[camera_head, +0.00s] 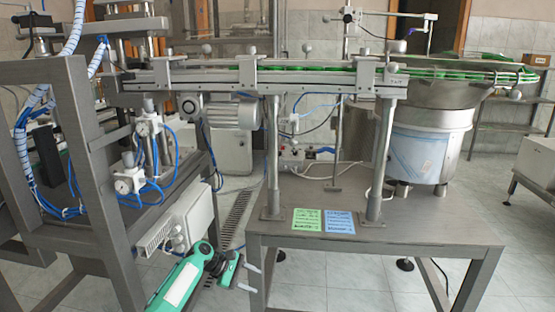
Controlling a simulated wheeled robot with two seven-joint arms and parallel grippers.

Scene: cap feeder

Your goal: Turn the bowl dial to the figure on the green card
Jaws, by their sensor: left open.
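The green card (307,219) lies flat on the front of the grey metal table, left of a blue card (340,223). It carries handwritten-looking lines too small to read. The feeder bowl (432,95) stands at the right on a round metal drum (420,150). I cannot make out the bowl dial or its setting. A grey-white box (188,218) with small knobs or fittings hangs low on the left frame. My left gripper (250,279) is open and empty, low in front of the table's left edge, below and left of the green card. My right gripper is not in view.
A conveyor rail (300,75) with green along it spans the scene above the table on metal posts (383,150). The left machine frame (85,190) with blue hoses stands close to my left arm.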

